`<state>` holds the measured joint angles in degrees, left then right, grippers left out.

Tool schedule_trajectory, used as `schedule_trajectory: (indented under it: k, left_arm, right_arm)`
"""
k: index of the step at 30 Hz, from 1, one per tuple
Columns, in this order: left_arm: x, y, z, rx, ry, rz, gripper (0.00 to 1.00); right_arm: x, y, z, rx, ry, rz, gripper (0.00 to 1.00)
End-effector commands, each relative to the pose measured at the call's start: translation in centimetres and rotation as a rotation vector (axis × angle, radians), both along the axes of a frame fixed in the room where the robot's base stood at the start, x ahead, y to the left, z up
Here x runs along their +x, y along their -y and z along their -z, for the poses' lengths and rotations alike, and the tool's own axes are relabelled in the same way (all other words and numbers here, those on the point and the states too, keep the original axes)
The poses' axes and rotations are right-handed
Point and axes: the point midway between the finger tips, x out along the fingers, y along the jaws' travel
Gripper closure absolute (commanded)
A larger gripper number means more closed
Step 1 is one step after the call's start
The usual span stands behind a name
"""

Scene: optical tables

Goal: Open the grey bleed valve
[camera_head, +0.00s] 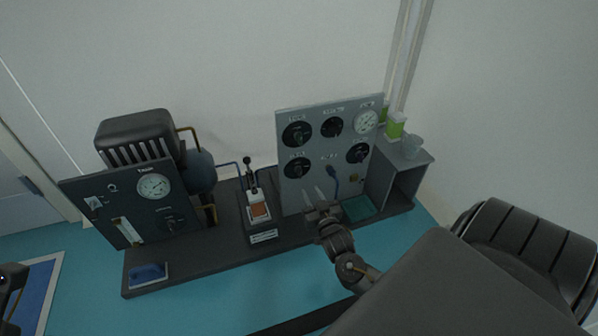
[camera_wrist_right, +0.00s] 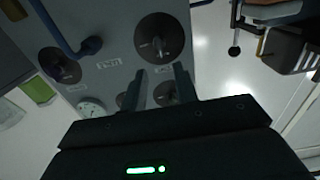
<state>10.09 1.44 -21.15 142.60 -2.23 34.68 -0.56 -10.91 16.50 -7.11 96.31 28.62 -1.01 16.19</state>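The grey panel (camera_head: 316,189) carries several black round knobs and a white gauge (camera_head: 366,122). Its labels are too small to read, so I cannot tell which knob is the bleed valve. My right gripper (camera_head: 312,193) is open and empty, in front of the panel's lower left, below the lower-left knob (camera_head: 298,167). In the right wrist view, where the panel appears upside down, the open fingers (camera_wrist_right: 161,82) point toward that knob (camera_wrist_right: 158,38), with a gap visible. Part of my left gripper (camera_head: 12,280) shows at the left edge; its fingers are unclear.
A blue lever (camera_head: 332,172) sits right of the gripper.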

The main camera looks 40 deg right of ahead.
Motion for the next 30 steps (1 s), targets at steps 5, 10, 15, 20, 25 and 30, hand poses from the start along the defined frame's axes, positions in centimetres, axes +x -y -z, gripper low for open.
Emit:
schedule_trajectory:
  k: [5,10,15,20,25,30]
  left_arm:
    - [-0.8,0.8,0.1,0.01,0.05,0.027,0.71]
    - [-1.6,1.5,-0.3,0.023,0.093,0.052,0.71]
    - [-1.5,1.5,-0.8,0.008,0.102,0.051,0.71]
    - [-1.5,1.5,-1.0,0.003,0.106,0.05,0.71]
    - [-1.5,1.5,-1.1,0.003,0.105,0.05,0.71]
    - [-1.5,1.4,-1.1,0.002,0.106,0.049,0.71]
  right_arm:
    - [3.3,1.2,0.4,-0.002,0.003,0.001,0.71]
    - [6.1,2.1,0.4,-0.002,0.002,0.0,0.71]
    - [7.9,2.7,0.2,0.0,0.0,0.0,0.71]
    - [8.4,2.9,0.1,-0.001,-0.001,0.0,0.71]
    - [8.5,2.9,0.1,0.0,-0.002,0.0,0.71]
    - [8.5,2.9,0.1,0.001,-0.002,0.0,0.84]
